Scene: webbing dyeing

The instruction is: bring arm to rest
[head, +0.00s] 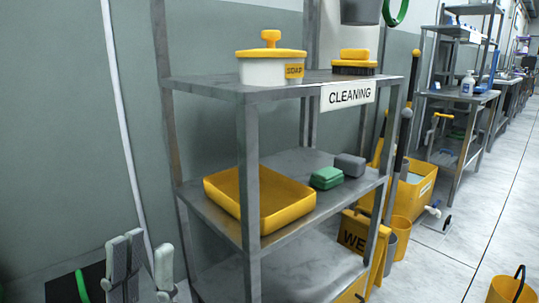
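My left gripper (147,250) shows at the lower left edge of the head view, with its grey fingers pointing up. The fingers stand apart with a gap between them, and I see nothing held there. It is in front of the green-grey wall, to the left of the metal shelf rack (249,180), and appears clear of it. The rest of this arm is mostly cut off by the picture's bottom edge. My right gripper is not in view.
The rack holds a soap box (270,68), a brush (354,62), a yellow tray (283,210), a green sponge (326,178) and a grey block (350,165). Yellow buckets (402,237) stand right of it. The tiled floor (455,250) at right is largely clear.

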